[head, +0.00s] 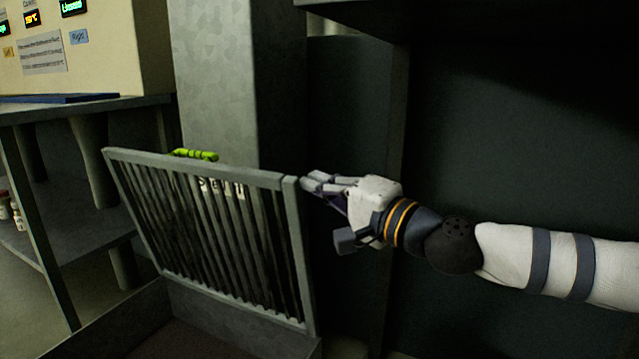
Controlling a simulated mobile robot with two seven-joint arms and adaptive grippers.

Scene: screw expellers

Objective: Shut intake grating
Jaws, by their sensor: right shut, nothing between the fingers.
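The intake grating (228,176) is a grey barred frame in the head view. It stands raised and tilted, open, above a dark hopper box (240,325) at the bottom. A bright green handle (195,155) shows behind its top edge. My right gripper (306,183) is shut and empty, with its fingertips at the upper right corner of the grating. I cannot tell whether the fingertips touch the frame. Part of a white label shows through the bars. My left gripper is not in view.
A grey metal column (225,70) rises right behind the grating. A shelf stand (60,110) with a cream control box (115,45) stands at the left. A dark panel (500,130) lies behind my right arm. A dark overhang (450,15) is above.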

